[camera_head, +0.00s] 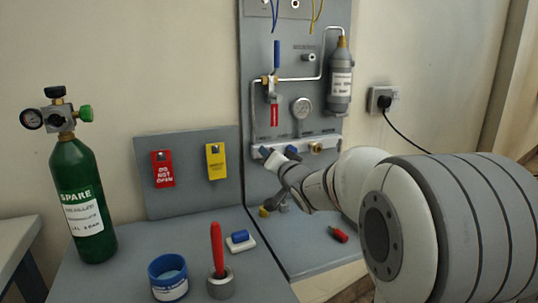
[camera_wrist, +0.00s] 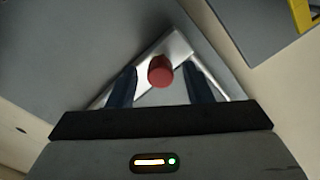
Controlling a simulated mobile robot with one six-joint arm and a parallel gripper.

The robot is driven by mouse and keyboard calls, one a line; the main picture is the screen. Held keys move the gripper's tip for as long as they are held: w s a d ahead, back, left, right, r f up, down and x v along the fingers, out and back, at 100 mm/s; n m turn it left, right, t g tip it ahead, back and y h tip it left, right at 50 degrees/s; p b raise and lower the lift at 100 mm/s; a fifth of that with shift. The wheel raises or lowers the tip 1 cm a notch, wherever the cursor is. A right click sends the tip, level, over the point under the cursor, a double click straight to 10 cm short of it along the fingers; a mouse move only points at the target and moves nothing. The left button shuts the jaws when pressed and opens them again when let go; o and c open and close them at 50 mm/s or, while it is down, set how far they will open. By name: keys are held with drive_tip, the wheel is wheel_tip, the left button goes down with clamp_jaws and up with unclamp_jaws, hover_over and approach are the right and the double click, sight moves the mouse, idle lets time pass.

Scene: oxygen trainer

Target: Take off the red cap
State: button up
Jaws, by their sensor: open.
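The red cap (camera_wrist: 160,71) shows in the wrist view as a short red cylinder, standing out from a bright metal bar (camera_wrist: 180,46). My gripper (camera_wrist: 160,77) is open, with one dark blue finger on each side of the cap. Small gaps show between the cap and both fingers, and its depth between them is hard to judge. In the head view my gripper (camera_head: 279,155) is at the left part of the metal bar (camera_head: 322,142) low on the grey panel. The cap is hidden there behind my gripper.
Above the bar are a gauge (camera_head: 301,107), a blue-handled valve (camera_head: 277,55) and a grey cylinder (camera_head: 341,80). A green bottle (camera_head: 80,185), blue tub (camera_head: 168,278) and red-handled tool in a holder (camera_head: 217,250) stand left. A small red item (camera_head: 338,234) lies below right.

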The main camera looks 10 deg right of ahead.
drive_tip(key=m+p, duration=0.1)
drive_tip(key=s+m+p, duration=0.2)
drive_tip(key=shift+s+d+m+p, duration=0.15)
drive_tip(key=shift+d+m+p, duration=0.15)
drive_tip(key=shift+p, duration=0.1)
idle(0.4)
drive_tip(key=m+p, duration=0.3)
drive_tip(key=shift+r+m, duration=0.1)
drive_tip(key=shift+m, duration=0.2)
